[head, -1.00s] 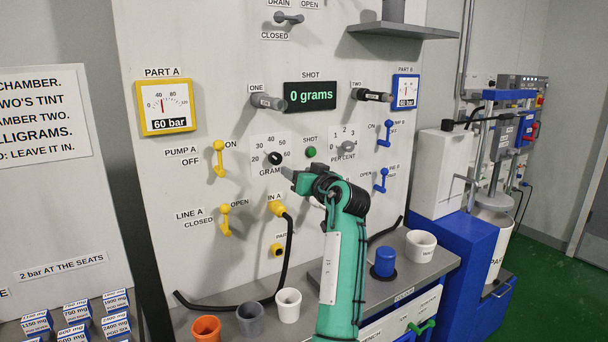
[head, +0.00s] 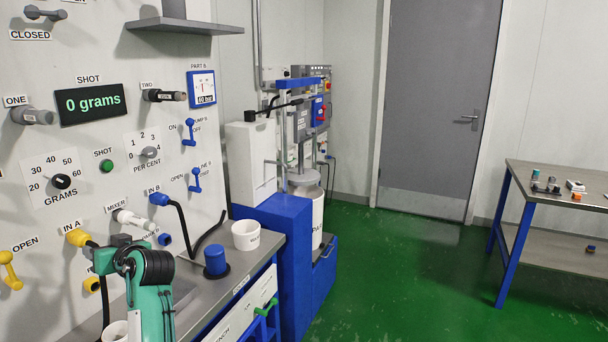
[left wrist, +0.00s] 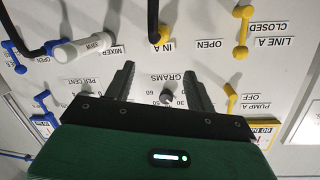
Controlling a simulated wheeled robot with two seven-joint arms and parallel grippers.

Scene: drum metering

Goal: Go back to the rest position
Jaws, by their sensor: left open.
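My left gripper (head: 120,241) is at the lower left of the head view, in front of the panel, below and right of the GRAMS knob (head: 61,181). In the left wrist view its two fingers (left wrist: 158,82) are apart, with nothing held. The GRAMS knob also shows between them there (left wrist: 167,97), some way off on the panel. The white mixer (head: 133,219) sits just above the gripper in the head view. My right gripper is not in view.
The shot display (head: 91,103) reads 0 grams. A white cup (head: 246,236) and a blue cylinder (head: 215,262) stand on the bench right of my arm. A door (head: 430,110) and a side table (head: 560,184) stand beyond clear green floor (head: 385,275).

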